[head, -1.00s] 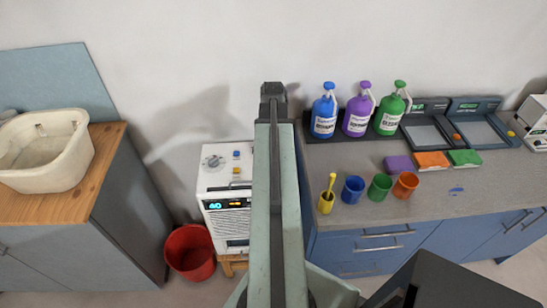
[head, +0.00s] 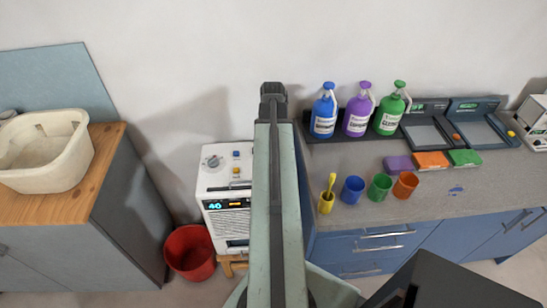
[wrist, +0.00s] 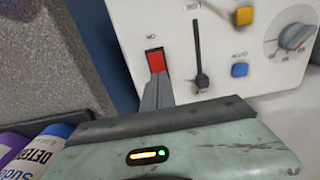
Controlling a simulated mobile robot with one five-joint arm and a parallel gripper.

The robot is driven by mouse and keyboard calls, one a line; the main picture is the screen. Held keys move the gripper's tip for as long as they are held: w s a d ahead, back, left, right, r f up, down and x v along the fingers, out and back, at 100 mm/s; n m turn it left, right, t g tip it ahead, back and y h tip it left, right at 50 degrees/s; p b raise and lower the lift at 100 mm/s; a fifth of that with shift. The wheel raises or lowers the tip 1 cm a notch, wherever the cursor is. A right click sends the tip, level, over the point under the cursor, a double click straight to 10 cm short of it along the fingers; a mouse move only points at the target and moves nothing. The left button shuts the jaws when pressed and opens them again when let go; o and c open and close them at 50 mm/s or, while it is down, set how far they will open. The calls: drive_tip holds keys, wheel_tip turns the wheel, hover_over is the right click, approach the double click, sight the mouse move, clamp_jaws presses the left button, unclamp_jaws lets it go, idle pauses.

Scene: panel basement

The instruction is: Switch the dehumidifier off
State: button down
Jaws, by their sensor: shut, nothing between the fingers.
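The dehumidifier (head: 227,221) is a white box on a small wooden stand, with a lit display (head: 228,203) on its front. My arm hides its right part in the head view. In the wrist view its top panel (wrist: 220,60) shows upside down, with a red rocker switch (wrist: 156,61) under an inverted "ON" label. My gripper (wrist: 158,80) is shut and empty, its tips right at the switch and covering its lower end in the picture. I cannot tell whether they touch.
A black slider (wrist: 199,60), a yellow button (wrist: 243,16), a blue button (wrist: 239,70) and a grey dial (wrist: 297,38) share the panel. A red bucket (head: 190,252) stands left of the dehumidifier. A counter (head: 345,225) with bottles and cups is close on the right.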

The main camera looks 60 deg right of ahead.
drive_tip(key=shift+f+b, duration=0.9)
idle(0.6)
drive_tip(key=shift+r, duration=0.1)
wheel_tip(320, 180, up, 7)
drive_tip(key=p, duration=0.7)
